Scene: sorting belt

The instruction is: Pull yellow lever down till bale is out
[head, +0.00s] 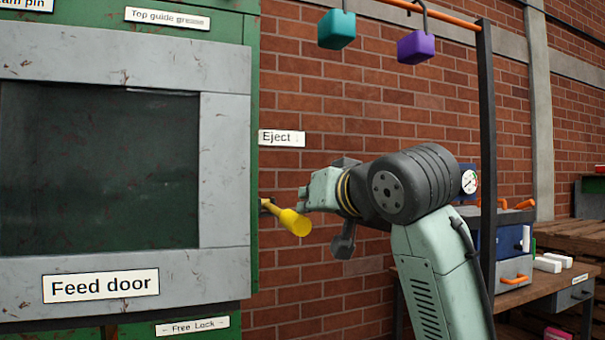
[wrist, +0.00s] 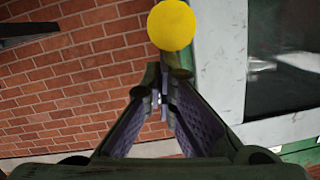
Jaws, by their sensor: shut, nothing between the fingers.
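The yellow lever (head: 292,220) sticks out from the right side of the green baler (head: 254,160), below the "Eject" label (head: 281,137). Its thick handle slopes a little downward to the right. My gripper (head: 304,200) is beside the handle's end, on its right; whether they touch I cannot tell. In the wrist view the lever's round yellow end (wrist: 171,25) shows just beyond the fingertips (wrist: 164,72), not between them. The fingers are shut with nothing in them. No bale is in view; the feed door (head: 100,168) is shut.
A teal block (head: 336,30) and a purple block (head: 416,47) hang from an orange rail above my arm. A dark post (head: 487,130) stands behind my arm. A workbench with a blue box (head: 510,240) is at the right. Brick wall lies behind.

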